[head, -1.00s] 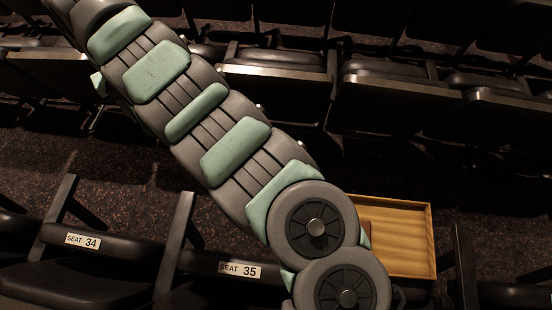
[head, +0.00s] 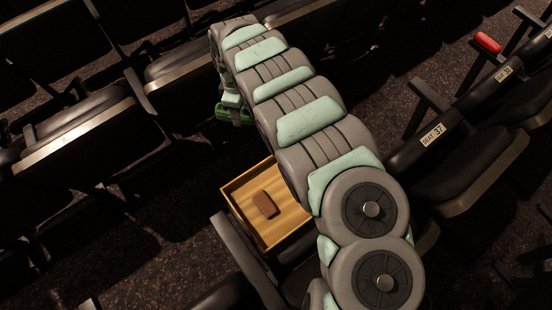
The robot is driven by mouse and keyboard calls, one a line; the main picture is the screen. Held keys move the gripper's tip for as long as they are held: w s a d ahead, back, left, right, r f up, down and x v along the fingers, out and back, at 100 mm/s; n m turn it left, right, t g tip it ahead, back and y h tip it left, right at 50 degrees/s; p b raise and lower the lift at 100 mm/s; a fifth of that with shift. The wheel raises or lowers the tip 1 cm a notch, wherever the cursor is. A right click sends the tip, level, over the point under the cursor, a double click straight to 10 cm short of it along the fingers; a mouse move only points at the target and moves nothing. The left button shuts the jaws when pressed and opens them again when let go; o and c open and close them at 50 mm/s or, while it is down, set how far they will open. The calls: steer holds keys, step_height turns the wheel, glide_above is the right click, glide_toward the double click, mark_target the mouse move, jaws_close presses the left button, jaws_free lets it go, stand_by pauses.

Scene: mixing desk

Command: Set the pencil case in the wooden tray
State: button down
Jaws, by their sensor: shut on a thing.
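The wooden tray (head: 236,209) is a shallow, light yellow-brown box below the middle of the head view, partly covered by my arm on its right. A small brown block (head: 265,204) lies inside it. My gripper (head: 236,108) is above the tray in the picture, at the far end of my arm, and is small and partly hidden. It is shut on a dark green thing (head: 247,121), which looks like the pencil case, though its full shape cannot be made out. The green thing is apart from the tray in the picture.
Rows of dark folding seats (head: 70,140) surround the tray. A red thing (head: 487,42) sits on a seat arm at the top right. Seat 37 (head: 434,134) is right of my arm. Dark speckled floor shows between the rows.

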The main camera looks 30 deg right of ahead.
steer(key=s+d+f+n+b, duration=0.1)
steer(key=s+d+f+n, duration=0.45)
steer(key=s+f, duration=0.35)
steer(key=s+d+f+n+b, duration=0.1)
steer(key=s+d+f+n, duration=0.3)
steer(key=s+d+f, duration=0.4)
steer(key=f+b, duration=0.3)
steer(key=f, duration=0.2)
steer(key=s+f+b, duration=0.1)
steer(key=f+b, duration=0.2)
steer(key=f, duration=0.3)
steer(key=a+f+b, duration=0.1)
steer(key=f+b, duration=0.2)
steer(key=f, duration=0.3)
steer(key=shift+s+f, duration=0.15)
steer(key=shift+s, duration=0.15)
steer(key=shift+s+f+b, duration=0.1)
steer(key=shift+f+b, duration=0.85)
steer(key=shift+f, duration=1.25)
steer(key=shift+d+r, duration=0.1)
steer(key=c, duration=0.7)
jaws_free()
